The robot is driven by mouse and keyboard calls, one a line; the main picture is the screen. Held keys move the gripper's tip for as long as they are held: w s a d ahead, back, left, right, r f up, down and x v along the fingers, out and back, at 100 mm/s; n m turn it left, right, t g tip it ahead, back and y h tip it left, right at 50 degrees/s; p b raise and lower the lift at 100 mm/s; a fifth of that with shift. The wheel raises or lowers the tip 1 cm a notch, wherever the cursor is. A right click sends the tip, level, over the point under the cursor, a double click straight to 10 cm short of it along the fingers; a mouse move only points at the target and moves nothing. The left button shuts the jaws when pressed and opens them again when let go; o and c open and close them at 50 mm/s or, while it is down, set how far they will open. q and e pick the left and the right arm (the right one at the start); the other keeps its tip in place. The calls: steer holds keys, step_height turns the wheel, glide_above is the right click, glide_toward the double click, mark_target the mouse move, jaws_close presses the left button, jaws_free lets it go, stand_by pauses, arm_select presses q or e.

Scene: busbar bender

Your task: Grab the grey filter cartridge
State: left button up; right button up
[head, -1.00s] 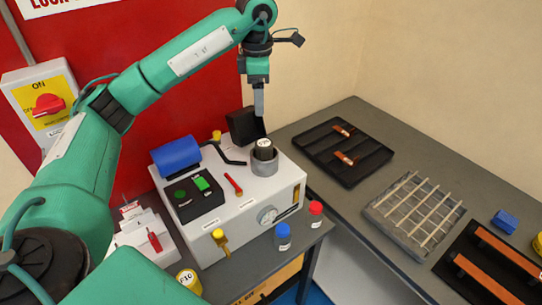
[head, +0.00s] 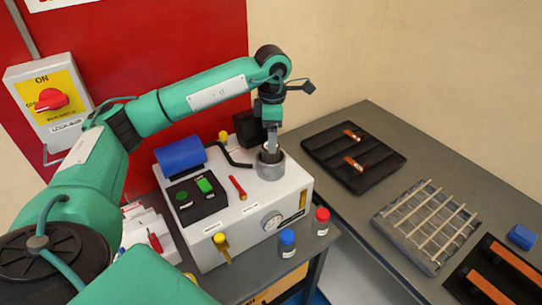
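The filter cartridge (head: 266,157) is a short dark-topped cylinder standing upright in a grey round cup (head: 271,168) on top of the white machine. Its lower part is hidden inside the cup, and my fingers cover part of its top. My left gripper (head: 271,150) points straight down over the cup, with its fingertips at the cartridge's top. The fingers overlap the cartridge in this view, and I cannot tell whether they are closed on it. My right gripper is not in view.
The white machine (head: 240,222) carries a blue cylinder (head: 180,154), a black hose and a button box. Blue-capped (head: 287,242) and red-capped (head: 321,220) bottles stand in front. A black tray (head: 375,175) and a grey rack (head: 410,245) lie on the right-hand bench.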

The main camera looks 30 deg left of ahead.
mark_target(271, 158)
arm_select(q)
steer(key=shift+s+f+p, duration=0.1)
steer(key=shift+f+p, duration=0.3)
steer(key=shift+f, duration=0.05)
step_height(271, 158, down, 3)
steer(key=shift+f+p, duration=0.2)
steer(key=shift+p, duration=0.5)
steer(key=shift+f, duration=0.35)
steer(key=c, duration=1.2)
